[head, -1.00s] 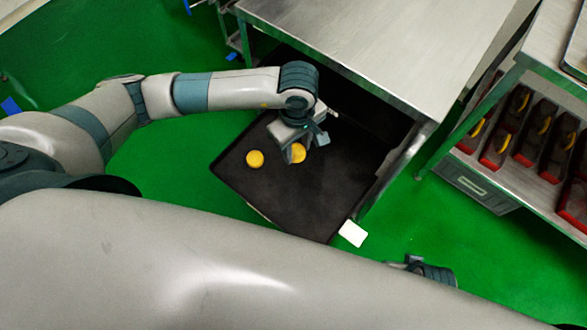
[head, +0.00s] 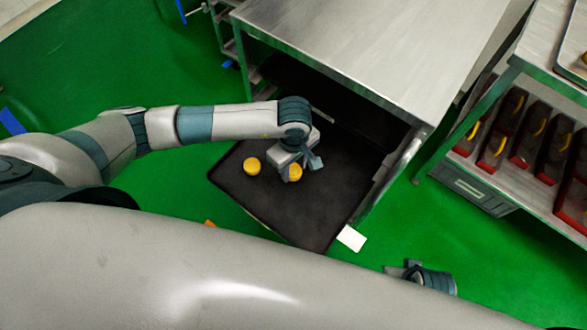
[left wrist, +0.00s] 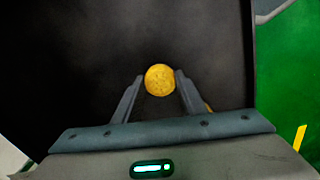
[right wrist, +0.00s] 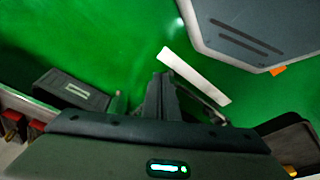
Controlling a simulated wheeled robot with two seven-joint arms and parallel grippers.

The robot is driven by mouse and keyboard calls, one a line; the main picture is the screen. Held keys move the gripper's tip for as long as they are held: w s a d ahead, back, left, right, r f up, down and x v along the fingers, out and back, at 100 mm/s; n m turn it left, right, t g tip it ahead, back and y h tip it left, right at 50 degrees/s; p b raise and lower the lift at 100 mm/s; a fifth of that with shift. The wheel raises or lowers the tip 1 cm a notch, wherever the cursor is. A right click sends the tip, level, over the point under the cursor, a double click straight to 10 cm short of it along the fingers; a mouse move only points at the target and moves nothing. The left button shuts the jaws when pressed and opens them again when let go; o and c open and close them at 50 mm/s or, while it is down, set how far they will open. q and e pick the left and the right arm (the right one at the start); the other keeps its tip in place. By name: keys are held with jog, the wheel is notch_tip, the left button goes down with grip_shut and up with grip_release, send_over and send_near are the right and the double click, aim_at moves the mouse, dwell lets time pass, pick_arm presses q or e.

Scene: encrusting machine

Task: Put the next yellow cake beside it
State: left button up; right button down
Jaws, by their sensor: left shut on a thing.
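My left gripper (head: 291,172) is low over the black tray (head: 325,205), shut on a round yellow cake (head: 296,174). In the left wrist view this cake (left wrist: 160,80) sits between the two fingertips. Another yellow cake (head: 252,166) rests on the tray just to the left, apart from the held one. A bit of yellow shows behind the right finger in the left wrist view. I cannot tell whether the held cake touches the tray. My right gripper (right wrist: 168,80) is away from the tray, over the green floor, with its fingers together and empty.
A metal table (head: 370,50) stands over the tray's far part, its leg close to the tray's right edge. A shelf at right holds red bins (head: 500,140). A white card (head: 351,238) lies near the tray's front right corner. The tray's front is clear.

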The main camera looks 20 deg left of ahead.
aim_at(294, 171)
pick_arm(q)
jog(key=shift+f, duration=0.9)
jog(key=shift+f, duration=0.15)
jog(key=o, duration=1)
jog(key=shift+o, duration=0.2)
jog(key=shift+r, duration=0.2)
notch_tip(294, 171, up, 12)
